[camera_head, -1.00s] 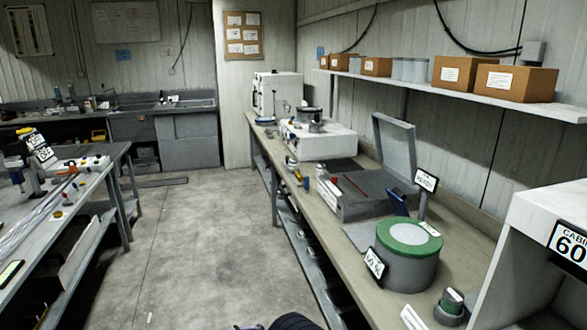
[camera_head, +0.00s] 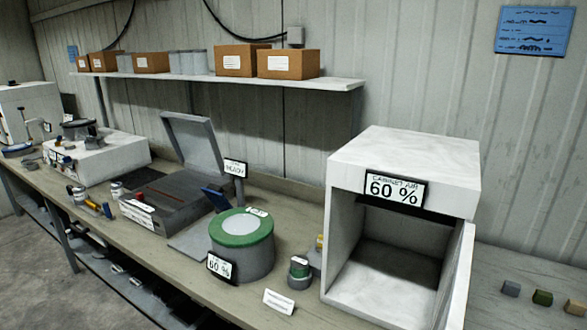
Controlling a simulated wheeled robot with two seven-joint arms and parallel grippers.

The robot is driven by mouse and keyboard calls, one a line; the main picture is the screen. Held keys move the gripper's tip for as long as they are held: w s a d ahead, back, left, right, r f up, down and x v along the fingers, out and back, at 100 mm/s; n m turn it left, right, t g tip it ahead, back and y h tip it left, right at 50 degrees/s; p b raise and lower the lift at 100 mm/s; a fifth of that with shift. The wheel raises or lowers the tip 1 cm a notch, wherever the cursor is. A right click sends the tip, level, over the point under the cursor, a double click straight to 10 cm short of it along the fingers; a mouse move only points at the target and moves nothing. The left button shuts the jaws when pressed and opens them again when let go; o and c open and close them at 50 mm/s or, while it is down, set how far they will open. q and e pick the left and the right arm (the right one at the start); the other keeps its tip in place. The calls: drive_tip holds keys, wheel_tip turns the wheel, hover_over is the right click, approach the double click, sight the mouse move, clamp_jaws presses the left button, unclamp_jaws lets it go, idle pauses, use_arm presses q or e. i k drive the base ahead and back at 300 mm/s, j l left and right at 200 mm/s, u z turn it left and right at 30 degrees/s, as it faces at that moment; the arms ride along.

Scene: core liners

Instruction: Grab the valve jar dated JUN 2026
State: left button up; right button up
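No date reading JUN 2026 is legible on anything in view. A small grey jar with a dark green top (camera_head: 299,271) stands on the bench between the large drum and the cabinet; its label is too small to read. Small white-labelled containers (camera_head: 78,193) stand further left by the open case, also unreadable. A large grey drum with a green-rimmed lid (camera_head: 242,246) carries a 60 % sign. Neither of my grippers shows in the head view.
A white open-fronted cabinet (camera_head: 402,170) marked CABINET AIR 60 % stands right, its door open. An open grey case (camera_head: 165,200) sits left of the drum. Cardboard boxes (camera_head: 288,64) line the shelf above. Small coloured blocks (camera_head: 542,298) lie far right. A white card (camera_head: 279,301) stands in front.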

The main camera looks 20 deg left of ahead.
sight(79, 192)
drive_tip(key=i+j, duration=0.1)
drive_tip(key=j, duration=1.15)
drive_tip(key=i+j, duration=0.15)
drive_tip(key=j, duration=0.5)
drive_tip(key=i+j, duration=0.1)
drive_tip(key=j, duration=0.5)
drive_tip(key=i+j, duration=0.1)
drive_tip(key=j, duration=1.15)
drive_tip(key=i+j, duration=0.1)
drive_tip(key=j, duration=0.45)
drive_tip(key=i+j, duration=0.15)
drive_tip(key=j, duration=0.35)
drive_tip(key=i+j, duration=0.1)
drive_tip(key=j, duration=0.45)
drive_tip(key=i+j, duration=0.1)
drive_tip(key=j, duration=0.4)
drive_tip(key=i+j, duration=0.15)
drive_tip(key=j, duration=0.4)
drive_tip(key=i+j, duration=0.1)
drive_tip(key=j, duration=0.45)
drive_tip(key=i+j, duration=0.1)
drive_tip(key=j, duration=0.4)
drive_tip(key=i+j, duration=0.25)
drive_tip(key=j, duration=0.15)
drive_tip(key=i+j, duration=0.25)
drive_tip(key=j, duration=0.2)
